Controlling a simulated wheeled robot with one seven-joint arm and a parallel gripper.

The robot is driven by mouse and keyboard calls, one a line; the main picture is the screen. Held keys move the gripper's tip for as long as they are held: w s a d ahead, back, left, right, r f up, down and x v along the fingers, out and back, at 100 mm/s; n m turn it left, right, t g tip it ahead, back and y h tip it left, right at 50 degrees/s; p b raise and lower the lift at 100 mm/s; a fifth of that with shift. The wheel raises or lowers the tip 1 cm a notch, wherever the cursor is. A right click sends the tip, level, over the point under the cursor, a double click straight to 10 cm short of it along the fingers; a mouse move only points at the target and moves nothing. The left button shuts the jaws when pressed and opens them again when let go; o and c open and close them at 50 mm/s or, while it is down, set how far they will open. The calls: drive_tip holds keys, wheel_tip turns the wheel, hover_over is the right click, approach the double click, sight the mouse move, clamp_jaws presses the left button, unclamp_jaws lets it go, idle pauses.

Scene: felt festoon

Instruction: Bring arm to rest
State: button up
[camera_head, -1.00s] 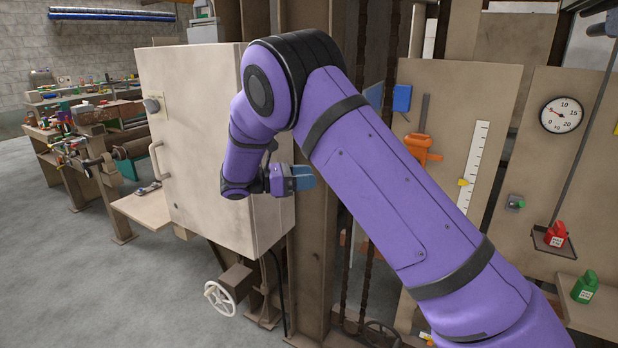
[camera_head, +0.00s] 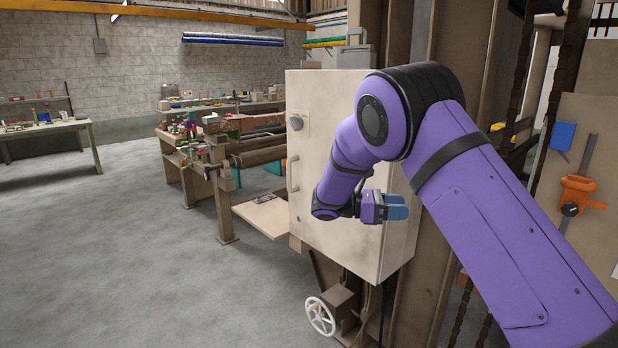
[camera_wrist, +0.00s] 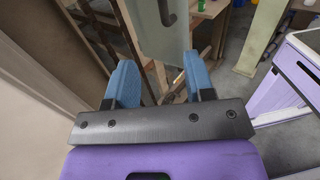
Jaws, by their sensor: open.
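My gripper (camera_head: 398,207) hangs from my purple arm in the middle right of the head view, in front of the beige cabinet. In the wrist view my gripper (camera_wrist: 160,85) shows two blue fingers spread apart with nothing held between them. My arm is folded, with its elbow up and its forearm bent down to the left. The arm hides part of the cabinet and the steel column behind it.
The cabinet (camera_head: 330,130) stands close behind the gripper. A small wooden shelf (camera_head: 265,217) and a white handwheel (camera_head: 320,316) are beside and below it. A cluttered workbench (camera_head: 190,165) stands behind. The grey floor (camera_head: 130,260) at left is clear.

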drive_tip(key=s+d+r+m+y, duration=0.4)
drive_tip(key=s+d+r+y, duration=0.15)
drive_tip(key=s, duration=0.35)
drive_tip(key=s+d+r+m+y, duration=0.3)
drive_tip(key=s+d+r+y, duration=0.25)
drive_tip(key=s, duration=0.25)
drive_tip(key=s+a+r+m+t+y, duration=0.1)
drive_tip(key=s+m+t+y, duration=0.2)
drive_tip(key=s, duration=0.8)
drive_tip(key=s+a+r+m+t+y, duration=0.1)
drive_tip(key=s+m+t, duration=0.4)
drive_tip(key=s, duration=0.6)
drive_tip(key=r+m+y, duration=0.1)
drive_tip(key=y, duration=0.1)
drive_tip(key=shift+s+a+y, duration=0.2)
drive_tip(key=shift+a+y, duration=0.05)
drive_tip(key=shift+y, duration=0.15)
